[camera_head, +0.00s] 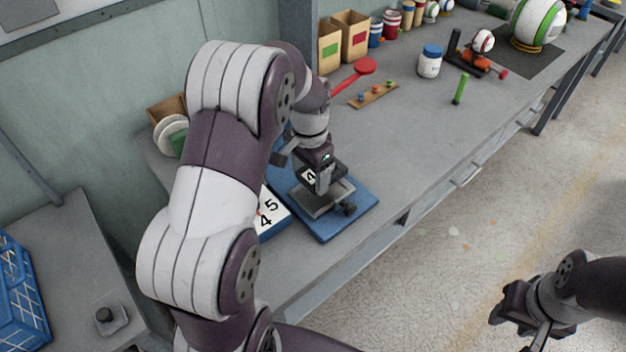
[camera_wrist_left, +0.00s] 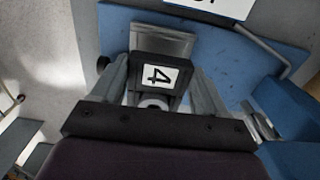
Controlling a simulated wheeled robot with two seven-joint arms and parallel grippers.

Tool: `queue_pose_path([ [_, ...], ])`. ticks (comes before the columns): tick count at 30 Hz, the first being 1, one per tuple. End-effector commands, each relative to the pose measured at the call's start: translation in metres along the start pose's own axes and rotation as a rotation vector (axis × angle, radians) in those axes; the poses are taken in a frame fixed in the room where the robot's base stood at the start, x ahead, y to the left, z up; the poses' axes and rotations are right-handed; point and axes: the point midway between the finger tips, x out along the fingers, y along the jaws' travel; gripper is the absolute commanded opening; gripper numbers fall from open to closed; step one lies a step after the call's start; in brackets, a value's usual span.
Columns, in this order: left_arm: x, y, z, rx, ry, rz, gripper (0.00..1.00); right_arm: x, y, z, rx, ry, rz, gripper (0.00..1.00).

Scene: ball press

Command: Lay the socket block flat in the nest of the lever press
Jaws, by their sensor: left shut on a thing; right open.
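My left gripper (camera_head: 322,182) is shut on the dark socket block (camera_head: 309,176), which carries a white label with a 4. In the left wrist view, the socket block (camera_wrist_left: 160,74) sits between the two grey fingers, label facing the camera. The lever press has a blue base (camera_head: 345,222) with a grey metal nest (camera_head: 343,193). The block is over the nest, whose grey plate (camera_wrist_left: 163,40) shows beyond it in the wrist view. I cannot tell whether block and nest touch. My arm hides part of the press. My right gripper (camera_head: 513,305) is open and empty, off the bench's front side.
A white card with numbers (camera_head: 270,214) lies left of the press. A red round-ended handle (camera_head: 364,66) and a wooden strip with pegs (camera_head: 374,95) are behind it. The bench between is clear.

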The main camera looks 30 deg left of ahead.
Motion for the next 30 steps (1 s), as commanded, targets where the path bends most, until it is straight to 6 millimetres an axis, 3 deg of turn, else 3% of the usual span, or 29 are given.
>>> queue_pose_path([
  [8, 0.051, 0.0, 0.0, 0.0, -0.001, 0.0, 0.36, 0.002, 0.0, 0.0, 0.0, 0.0, 0.0, 0.43],
  [16, 0.056, 0.0, 0.0, 0.0, 0.001, -0.001, 0.36, 0.002, 0.0, 0.0, 0.0, 0.0, 0.0, 0.43],
  [17, 0.056, 0.0, 0.0, 0.0, 0.001, -0.001, 0.77, 0.002, 0.0, 0.0, 0.0, 0.0, 0.0, 0.43],
  [19, 0.056, 0.0, 0.0, 0.0, 0.001, -0.001, 0.99, 0.002, 0.0, 0.0, 0.0, 0.0, 0.0, 0.43],
  [27, 0.055, 0.0, 0.0, 0.0, 0.001, -0.001, 0.99, 0.002, 0.0, 0.0, 0.0, 0.0, 0.0, 0.43],
  [30, 0.045, -0.001, -0.001, 0.0, 0.004, -0.003, 0.99, 0.001, 0.0, 0.0, 0.0, 0.0, 0.0, 0.43],
])
